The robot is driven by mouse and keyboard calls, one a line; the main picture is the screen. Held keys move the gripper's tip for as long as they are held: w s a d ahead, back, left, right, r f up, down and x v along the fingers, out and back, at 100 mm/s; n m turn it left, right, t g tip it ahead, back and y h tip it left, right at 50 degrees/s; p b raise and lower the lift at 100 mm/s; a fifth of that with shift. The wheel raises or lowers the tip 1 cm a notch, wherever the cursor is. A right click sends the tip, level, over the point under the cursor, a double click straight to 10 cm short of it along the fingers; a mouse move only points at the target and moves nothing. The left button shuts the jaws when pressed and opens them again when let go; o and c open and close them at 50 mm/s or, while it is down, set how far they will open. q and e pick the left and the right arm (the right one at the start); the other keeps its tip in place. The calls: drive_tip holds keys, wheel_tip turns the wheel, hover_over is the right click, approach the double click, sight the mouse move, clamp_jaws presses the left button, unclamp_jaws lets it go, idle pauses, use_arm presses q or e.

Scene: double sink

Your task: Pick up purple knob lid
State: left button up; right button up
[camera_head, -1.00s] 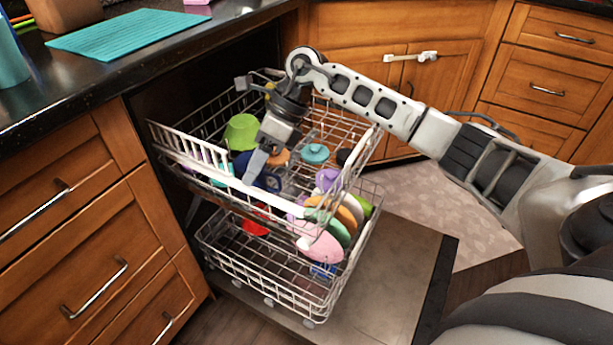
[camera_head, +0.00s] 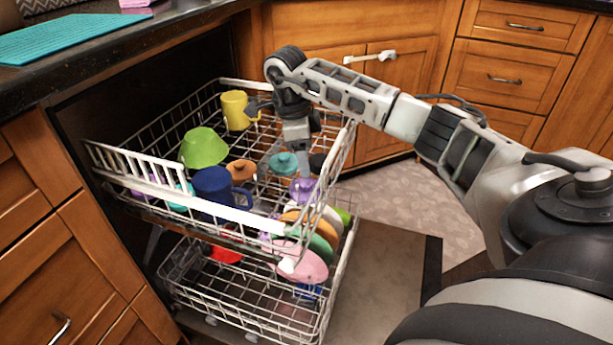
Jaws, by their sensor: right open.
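The purple knob lid (camera_head: 302,192) sits in the upper dishwasher rack (camera_head: 125,156), near its front right side. My right gripper (camera_head: 304,170) points down just above the lid, with its fingertips at or close to the knob. It is open; I cannot tell whether it touches the lid. The gripper hides part of the lid's top. My left gripper is not in view.
A teal lid (camera_head: 283,164), orange lid (camera_head: 241,170), blue mug (camera_head: 216,188), green bowl (camera_head: 203,147) and yellow mug (camera_head: 235,108) share the upper rack. Several plates, including a pink one (camera_head: 300,264), stand below. The counter (camera_head: 150,35) edges the left.

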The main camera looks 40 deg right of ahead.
sight(306, 181)
drive_tip(key=f, duration=0.1)
drive_tip(key=f+b, duration=0.1)
drive_tip(key=f, duration=0.1)
drive_tip(key=f+b, duration=0.1)
drive_tip(key=f, duration=0.1)
drive_tip(key=shift+s, duration=0.35)
drive_tip(key=shift+f, duration=0.2)
drive_tip(key=c, duration=0.8)
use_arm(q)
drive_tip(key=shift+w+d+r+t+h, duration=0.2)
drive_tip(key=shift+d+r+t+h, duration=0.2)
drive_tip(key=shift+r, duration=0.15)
use_arm(e)
drive_tip(key=shift+c, duration=1.2)
